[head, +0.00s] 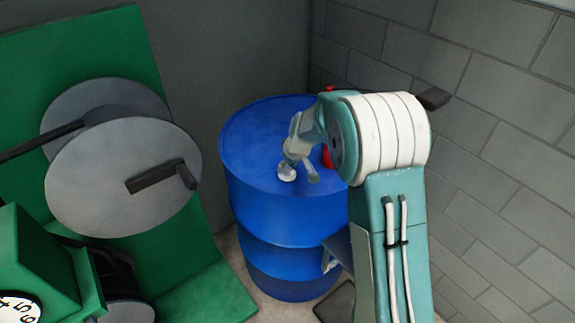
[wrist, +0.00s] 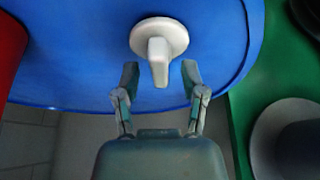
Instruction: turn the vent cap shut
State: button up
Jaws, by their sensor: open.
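The vent cap (wrist: 159,38) is a round white cap with a raised grip bar, on the blue drum's top. In the wrist view its bar points toward my gripper (wrist: 160,77). My gripper is open, with one finger on each side of the bar's near end and visible gaps between. In the head view the cap (head: 287,173) shows as a small white disc just under my gripper (head: 300,168). The blue drum (head: 250,150) stands upright in the corner. From these views I cannot tell the exact height of the fingers over the cap.
A red object (head: 327,157) stands on the drum top behind my arm; it also shows at the left of the wrist view (wrist: 8,45). A green machine (head: 180,270) with grey discs (head: 122,177) stands left of the drum. A grey block wall (head: 490,120) is at the right.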

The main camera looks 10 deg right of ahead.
jog(key=shift+c, duration=0.3)
grip_shut()
jog(key=shift+m, duration=0.3)
jog(key=m+h, duration=0.1)
jog(key=m, duration=0.3)
jog(key=shift+a+f+t+h, duration=0.1)
jog(key=shift+t+h, duration=0.2)
jog(key=shift+h, duration=0.1)
jog(key=m, duration=0.2)
jog(key=m+h, duration=0.1)
jog(key=m, duration=0.1)
jog(key=shift+m+h, duration=0.3)
jog(key=shift+m, duration=0.1)
jog(key=m, duration=0.2)
jog(key=m+g+h, duration=0.1)
jog(key=m, duration=0.1)
jog(key=shift+a+h, duration=0.1)
jog(key=shift+h, duration=0.2)
jog(key=shift+m+g+h, duration=0.5)
jog(key=shift+m+g, duration=0.1)
jog(key=shift+m, duration=1.6)
